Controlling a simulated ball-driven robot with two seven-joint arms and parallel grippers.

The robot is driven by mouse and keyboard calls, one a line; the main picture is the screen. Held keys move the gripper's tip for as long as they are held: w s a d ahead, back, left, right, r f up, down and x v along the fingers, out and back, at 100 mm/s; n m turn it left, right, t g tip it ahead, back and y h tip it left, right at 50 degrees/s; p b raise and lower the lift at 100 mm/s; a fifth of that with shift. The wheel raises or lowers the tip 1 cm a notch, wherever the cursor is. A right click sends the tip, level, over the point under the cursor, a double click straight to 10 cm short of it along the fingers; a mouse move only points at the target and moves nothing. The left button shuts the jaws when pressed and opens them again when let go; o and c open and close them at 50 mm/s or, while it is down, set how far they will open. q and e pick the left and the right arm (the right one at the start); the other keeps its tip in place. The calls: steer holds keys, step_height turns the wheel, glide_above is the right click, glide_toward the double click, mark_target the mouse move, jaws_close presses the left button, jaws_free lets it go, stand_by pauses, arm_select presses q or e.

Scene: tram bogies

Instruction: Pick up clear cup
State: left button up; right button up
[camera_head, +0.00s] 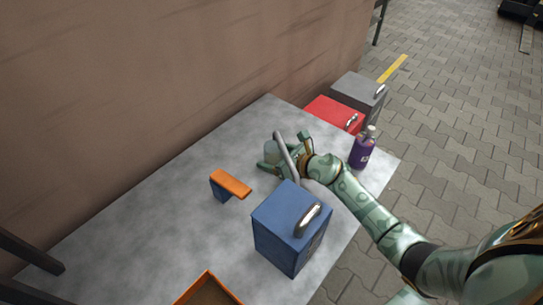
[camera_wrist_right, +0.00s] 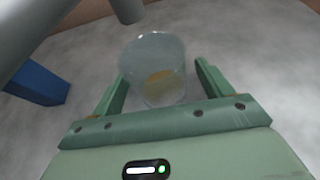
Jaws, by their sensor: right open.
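The clear cup (camera_wrist_right: 155,68) stands on the grey table between the two fingers of my right gripper (camera_wrist_right: 160,88) in the wrist view. Something yellowish shows in or through its lower part. My right gripper is open, with a finger on each side of the cup; a gap shows beside the right finger, and I cannot tell whether the left one touches. In the head view, the cup (camera_head: 271,151) shows pale and partly hidden behind my right gripper (camera_head: 278,157). My left gripper is not in view.
A grey bar (camera_head: 286,158) crosses close to my right gripper. A wall runs behind.

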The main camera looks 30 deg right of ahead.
mark_target(273, 146)
steer(key=shift+w, duration=0.1)
steer(key=c, duration=1.1)
steer(key=shift+o, duration=0.2)
steer(key=shift+r, duration=0.15)
steer(key=shift+r+p, duration=0.55)
steer(key=shift+p, duration=0.05)
steer(key=r+p, duration=0.2)
steer(key=r, duration=0.1)
steer(key=shift+s+d, duration=0.15)
steer(key=shift+s, duration=0.05)
arm_select(q)
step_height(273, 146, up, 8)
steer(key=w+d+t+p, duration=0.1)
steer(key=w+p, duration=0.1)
steer(key=p, duration=0.4)
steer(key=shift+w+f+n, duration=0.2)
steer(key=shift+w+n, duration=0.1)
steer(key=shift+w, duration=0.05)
arm_select(e)
steer(key=s+d+r, duration=0.8)
steer(key=s, duration=0.3)
steer(key=shift+r, duration=0.35)
